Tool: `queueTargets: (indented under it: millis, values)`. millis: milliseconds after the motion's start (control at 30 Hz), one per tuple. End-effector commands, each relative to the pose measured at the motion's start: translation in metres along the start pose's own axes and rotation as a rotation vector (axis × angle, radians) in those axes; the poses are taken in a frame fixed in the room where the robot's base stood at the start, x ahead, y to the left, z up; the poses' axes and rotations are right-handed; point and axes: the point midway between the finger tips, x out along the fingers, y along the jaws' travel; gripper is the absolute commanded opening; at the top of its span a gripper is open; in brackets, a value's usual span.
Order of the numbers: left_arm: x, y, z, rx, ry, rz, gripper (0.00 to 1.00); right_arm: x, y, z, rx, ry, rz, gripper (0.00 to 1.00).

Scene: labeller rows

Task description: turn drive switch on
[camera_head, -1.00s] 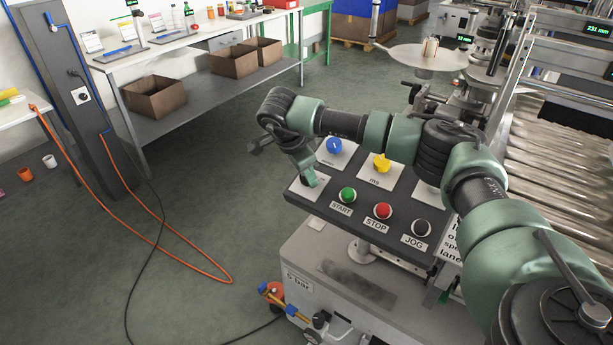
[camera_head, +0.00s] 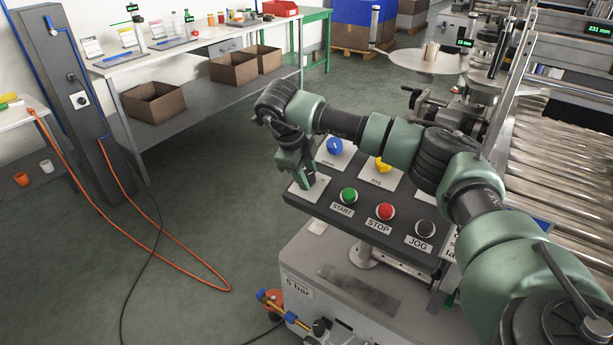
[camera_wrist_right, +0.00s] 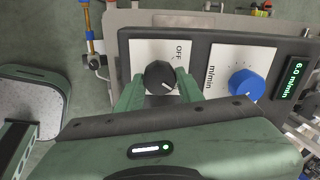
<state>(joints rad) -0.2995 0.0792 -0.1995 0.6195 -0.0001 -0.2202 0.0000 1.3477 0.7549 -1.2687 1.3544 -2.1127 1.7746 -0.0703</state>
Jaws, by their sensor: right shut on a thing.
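The drive switch is a black rotary knob (camera_wrist_right: 160,76) on a white plate marked OFF (camera_wrist_right: 178,50), at the left end of the dark control panel (camera_head: 345,225). In the right wrist view the white line on the knob points down and to the right, away from the OFF word. My right gripper (camera_wrist_right: 157,82) is shut on the knob, one green finger on each side. In the head view the right gripper (camera_head: 306,178) comes down on the panel's left end and hides most of the knob. My left gripper is not in view.
Beside the switch are a blue knob (camera_wrist_right: 246,86) and a green display reading 6.0 m/min (camera_wrist_right: 295,78). The panel also carries a yellow knob (camera_head: 383,164), green START (camera_head: 348,195), red STOP (camera_head: 385,211) and black JOG (camera_head: 425,229) buttons. Open floor lies left.

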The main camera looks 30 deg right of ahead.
Motion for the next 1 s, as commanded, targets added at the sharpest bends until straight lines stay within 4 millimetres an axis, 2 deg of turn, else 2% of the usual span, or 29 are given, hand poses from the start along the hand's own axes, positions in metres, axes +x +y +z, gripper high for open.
queueTargets:
  millis: [400, 967, 1000]
  values:
    - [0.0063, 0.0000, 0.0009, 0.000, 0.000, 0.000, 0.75, -0.0008, -0.0008, 0.0002, 0.189, -0.001, 0.006, 0.00]
    - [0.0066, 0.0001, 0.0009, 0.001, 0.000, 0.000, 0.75, -0.0013, -0.0010, 0.0002, 0.214, -0.002, 0.007, 0.00]
    - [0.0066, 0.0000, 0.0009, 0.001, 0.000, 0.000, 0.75, -0.0013, -0.0010, 0.0003, 0.214, -0.003, 0.007, 0.48]
